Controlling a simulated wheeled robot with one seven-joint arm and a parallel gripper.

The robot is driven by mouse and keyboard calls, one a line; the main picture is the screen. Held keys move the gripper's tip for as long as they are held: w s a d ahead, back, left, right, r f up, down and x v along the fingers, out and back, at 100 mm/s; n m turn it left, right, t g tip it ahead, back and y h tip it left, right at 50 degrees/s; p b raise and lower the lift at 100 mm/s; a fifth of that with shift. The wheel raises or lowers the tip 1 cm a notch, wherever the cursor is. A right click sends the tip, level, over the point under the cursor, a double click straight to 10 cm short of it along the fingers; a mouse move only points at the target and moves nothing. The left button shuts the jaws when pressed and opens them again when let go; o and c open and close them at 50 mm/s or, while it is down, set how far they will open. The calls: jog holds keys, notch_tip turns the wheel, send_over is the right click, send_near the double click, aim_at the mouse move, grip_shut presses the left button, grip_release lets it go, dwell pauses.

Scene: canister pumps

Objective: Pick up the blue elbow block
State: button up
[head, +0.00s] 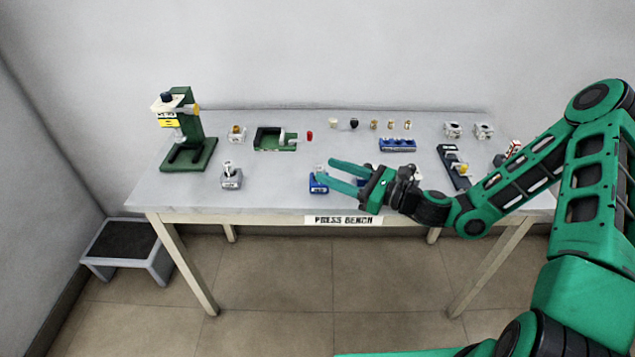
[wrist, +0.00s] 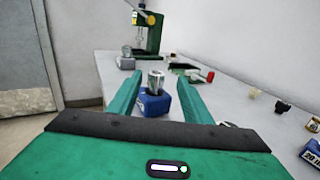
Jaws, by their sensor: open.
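The blue elbow block (head: 317,186) stands near the front edge of the bench, just left of my gripper in the head view. In the wrist view the blue elbow block (wrist: 154,102) is upright, with a grey metal fitting on top and a pale label on its face. My gripper (head: 338,176) is open, its green fingers pointing left toward the block. In the wrist view the fingers of my gripper (wrist: 158,95) appear on either side of the block, with gaps to it. I cannot tell whether the block is fully between the fingertips.
The grey bench (head: 270,196) carries a green press (head: 187,135) at left, a grey block (head: 231,178), a green fixture (head: 275,139), a red part (head: 309,136) and a blue rack (head: 397,145). Several small parts line the back. Bench between the grey and blue blocks is clear.

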aim_at(315, 167)
jog(key=x, duration=0.2)
jog(key=shift+w+a, duration=0.15)
jog(key=shift+a, duration=0.1)
jog(key=shift+s+x, duration=0.2)
jog(key=shift+x, duration=2.45)
jog(key=shift+a, duration=0.1)
jog(key=shift+c, duration=0.4)
grip_shut()
jog(key=shift+r, duration=0.15)
